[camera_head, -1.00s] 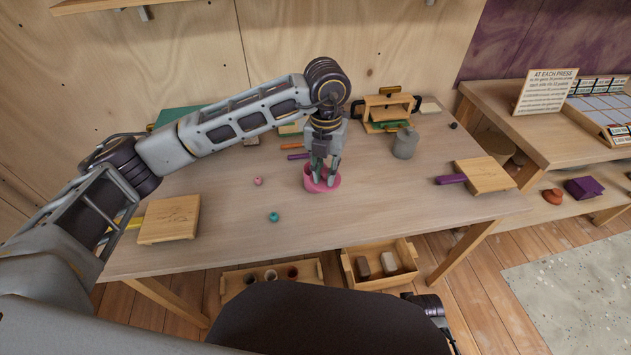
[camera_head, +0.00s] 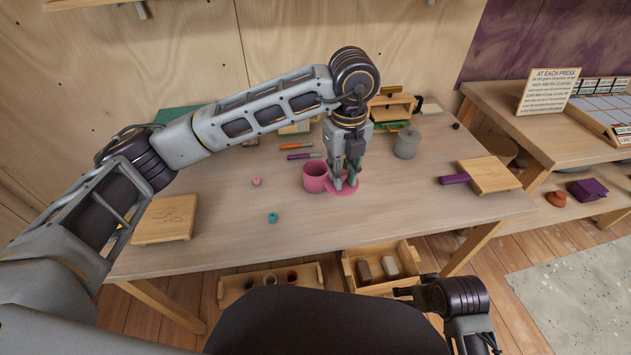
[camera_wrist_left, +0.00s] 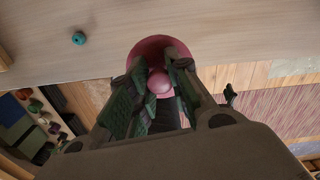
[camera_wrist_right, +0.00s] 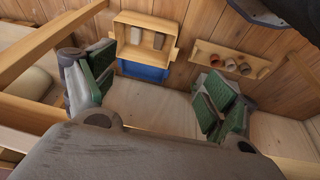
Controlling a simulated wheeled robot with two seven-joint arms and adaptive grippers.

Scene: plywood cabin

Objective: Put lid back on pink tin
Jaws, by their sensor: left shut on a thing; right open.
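The pink tin (camera_head: 315,177) stands upright and open-topped near the middle of the table. Its round pink lid (camera_head: 336,185) is just to its right, low over or on the tabletop; I cannot tell whether it touches the table. My left gripper (camera_head: 345,183) points down and is shut on the lid's knob. In the left wrist view, the lid (camera_wrist_left: 145,47) and its round knob (camera_wrist_left: 159,82) show between the fingers (camera_wrist_left: 155,92). My right gripper (camera_head: 403,292) is low in front of the table, open and empty, also in the right wrist view (camera_wrist_right: 155,95).
The table (camera_head: 240,215) is clear in front of the tin. A pink bead (camera_head: 256,182) and a teal bead (camera_head: 272,217) lie to its left. A grey canister (camera_head: 406,143) stands behind right, a purple-handled board (camera_head: 490,175) at right. Crates (camera_head: 376,252) sit below.

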